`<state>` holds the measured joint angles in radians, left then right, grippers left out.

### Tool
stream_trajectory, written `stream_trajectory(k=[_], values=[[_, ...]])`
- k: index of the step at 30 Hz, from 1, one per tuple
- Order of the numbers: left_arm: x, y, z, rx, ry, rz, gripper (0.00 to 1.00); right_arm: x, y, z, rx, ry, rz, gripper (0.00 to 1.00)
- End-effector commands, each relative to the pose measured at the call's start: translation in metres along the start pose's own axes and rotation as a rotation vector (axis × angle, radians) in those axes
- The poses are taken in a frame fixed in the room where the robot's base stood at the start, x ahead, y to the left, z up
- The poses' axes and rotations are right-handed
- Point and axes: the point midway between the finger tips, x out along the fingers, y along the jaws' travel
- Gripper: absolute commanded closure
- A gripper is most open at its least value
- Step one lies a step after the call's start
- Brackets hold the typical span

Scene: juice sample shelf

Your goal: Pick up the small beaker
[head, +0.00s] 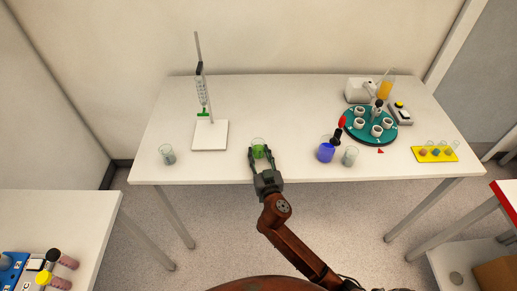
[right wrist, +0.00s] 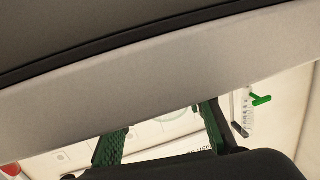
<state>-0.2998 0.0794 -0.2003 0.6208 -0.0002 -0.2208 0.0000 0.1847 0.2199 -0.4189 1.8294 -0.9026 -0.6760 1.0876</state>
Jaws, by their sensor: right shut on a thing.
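A small clear beaker with green contents (head: 258,148) is at the front middle of the white table. My right gripper (head: 262,155) reaches in from the front edge, one finger on each side of the beaker, and is shut on it. I cannot tell whether the beaker is off the table. In the right wrist view, the two green fingers (right wrist: 163,130) show with a faint glass rim (right wrist: 175,117) between them; the rest of the beaker is hard to make out. My left gripper is not in view.
A clear beaker (head: 167,155) stands at left, near a burette stand (head: 210,135). To the right are a blue beaker (head: 326,152), another clear beaker (head: 349,156), a teal round rack (head: 368,138) and a yellow tray (head: 434,157). The table between stand and blue beaker is otherwise clear.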

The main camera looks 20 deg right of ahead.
Motion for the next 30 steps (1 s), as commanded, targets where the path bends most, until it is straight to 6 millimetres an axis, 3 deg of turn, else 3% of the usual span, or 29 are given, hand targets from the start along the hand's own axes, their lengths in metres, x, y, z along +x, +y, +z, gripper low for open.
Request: stream_trajectory(k=[8, 19, 26, 30], values=[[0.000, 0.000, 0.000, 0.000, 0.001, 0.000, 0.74, 0.000, 0.000, 0.000, 0.000, 0.000, 0.000, 0.91], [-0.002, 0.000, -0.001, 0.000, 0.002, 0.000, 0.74, 0.000, 0.000, -0.007, 0.003, 0.002, 0.000, 0.92], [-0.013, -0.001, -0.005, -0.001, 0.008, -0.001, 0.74, -0.003, -0.001, -0.039, 0.006, 0.006, -0.001, 0.92], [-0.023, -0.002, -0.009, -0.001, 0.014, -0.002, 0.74, -0.029, -0.005, -0.065, 0.007, 0.005, -0.002, 0.92]])
